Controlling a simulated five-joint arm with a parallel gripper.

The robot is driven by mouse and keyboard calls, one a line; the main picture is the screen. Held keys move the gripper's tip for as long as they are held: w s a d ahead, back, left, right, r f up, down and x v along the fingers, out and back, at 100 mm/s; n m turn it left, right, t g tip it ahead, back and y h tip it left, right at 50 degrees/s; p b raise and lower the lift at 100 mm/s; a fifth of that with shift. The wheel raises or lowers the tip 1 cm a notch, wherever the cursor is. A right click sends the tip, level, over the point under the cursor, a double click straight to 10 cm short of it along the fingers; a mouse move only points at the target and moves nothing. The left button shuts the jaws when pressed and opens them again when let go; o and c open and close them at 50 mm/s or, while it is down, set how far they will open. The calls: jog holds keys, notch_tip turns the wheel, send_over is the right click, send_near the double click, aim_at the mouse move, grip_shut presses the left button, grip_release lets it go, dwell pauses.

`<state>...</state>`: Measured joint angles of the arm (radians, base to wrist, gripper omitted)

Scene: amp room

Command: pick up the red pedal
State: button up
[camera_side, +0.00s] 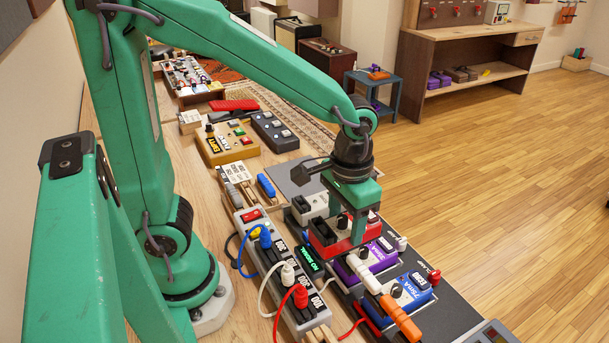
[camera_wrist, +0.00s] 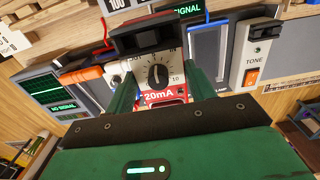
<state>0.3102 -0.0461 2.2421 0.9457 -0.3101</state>
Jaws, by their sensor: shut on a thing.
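The red pedal (camera_side: 330,242) is in the row of pedals in the side view, between a white pedal (camera_side: 308,207) and a purple pedal (camera_side: 378,256). My gripper (camera_side: 349,222) reaches down over it and is shut on it. In the wrist view the pedal (camera_wrist: 165,96) sits between my two green fingers, with a white face, a black knob and a red "20mA" label. My fingers partly hide it in the side view. I cannot tell whether its underside touches the dark board.
A blue pedal (camera_side: 412,290) stands nearer the camera, with an orange plug (camera_side: 400,318) beside it. A power strip (camera_side: 282,272) with coloured plugs and cables lies left of the row. A "NO SIGNAL" screen (camera_side: 310,261) is close by. Open floor lies right.

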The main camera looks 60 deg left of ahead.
jog(key=shift+d+r, duration=0.1)
jog(key=shift+d, duration=0.05)
dwell(0.6)
jog(key=w+a+f, duration=0.1)
jog(key=w+a, duration=0.4)
jog(key=a, duration=0.5)
jog(key=w+a+f, duration=0.1)
jog(key=w+a, duration=0.3)
jog(key=a, duration=0.5)
jog(key=a+f, duration=0.2)
jog(key=a, duration=0.2)
jog(key=a+f, duration=0.2)
jog(key=a, duration=0.2)
jog(key=a+f, duration=0.2)
jog(key=a, duration=0.2)
jog(key=shift+w+f, duration=0.2)
jog(key=shift+f, duration=0.05)
jog(key=shift+f, duration=2)
jog(key=shift+d+f, duration=0.1)
jog(key=shift+f, duration=0.1)
